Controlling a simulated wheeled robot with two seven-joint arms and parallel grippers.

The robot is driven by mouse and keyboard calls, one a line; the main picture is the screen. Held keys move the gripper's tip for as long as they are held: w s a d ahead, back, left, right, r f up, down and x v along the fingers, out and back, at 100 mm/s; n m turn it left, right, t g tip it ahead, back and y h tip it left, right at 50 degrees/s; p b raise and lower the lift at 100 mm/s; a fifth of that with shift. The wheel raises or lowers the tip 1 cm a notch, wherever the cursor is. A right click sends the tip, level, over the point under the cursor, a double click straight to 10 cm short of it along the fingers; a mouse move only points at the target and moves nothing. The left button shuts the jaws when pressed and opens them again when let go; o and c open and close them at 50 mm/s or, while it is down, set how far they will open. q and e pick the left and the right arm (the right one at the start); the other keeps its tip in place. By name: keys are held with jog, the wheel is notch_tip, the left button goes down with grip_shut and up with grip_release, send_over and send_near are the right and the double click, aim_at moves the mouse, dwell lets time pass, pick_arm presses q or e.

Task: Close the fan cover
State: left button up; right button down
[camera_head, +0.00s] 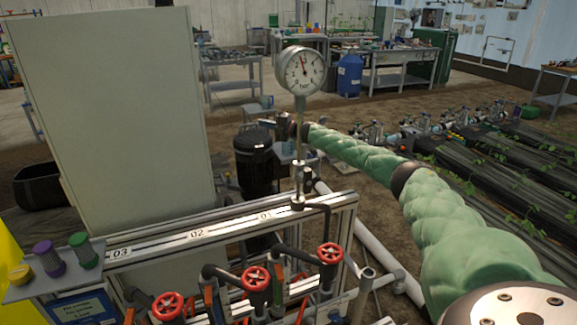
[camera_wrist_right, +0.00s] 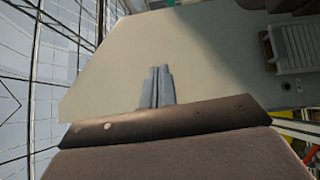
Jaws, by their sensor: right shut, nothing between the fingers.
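A white ribbed piece (camera_wrist_right: 296,46), which looks like the fan cover, shows at the upper right of the right wrist view on a pale cabinet face. A narrow strip stands along its left side; how far open it is I cannot tell. The cover is not visible in the head view, where the tall pale cabinet (camera_head: 112,115) shows a plain side. My right gripper (camera_wrist_right: 160,72) is shut and empty in front of the cabinet face, left of the ribbed piece and apart from it. In the head view, the right gripper (camera_head: 268,123) is small, beyond the gauge. My left gripper is out of view.
A pressure gauge (camera_head: 302,70) on a thin upright pipe stands close to my right forearm. Red valve wheels (camera_head: 256,279) and a metal rail frame (camera_head: 225,228) lie in front of the cabinet. A black canister (camera_head: 254,160) stands below my right gripper.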

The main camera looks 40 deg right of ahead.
jog(key=s+f+n+t+y+b, duration=0.1)
jog(key=s+f+n+b, duration=0.1)
jog(key=s+f+b, duration=0.2)
jog(key=s+f+n+t+y+b, duration=0.1)
jog(key=s+f+n+y+b, duration=0.1)
jog(key=s+f+b, duration=0.3)
jog(key=shift+s+d+f+b, duration=0.2)
jog(key=shift+s+b, duration=0.45)
jog(key=shift+s, duration=1.7)
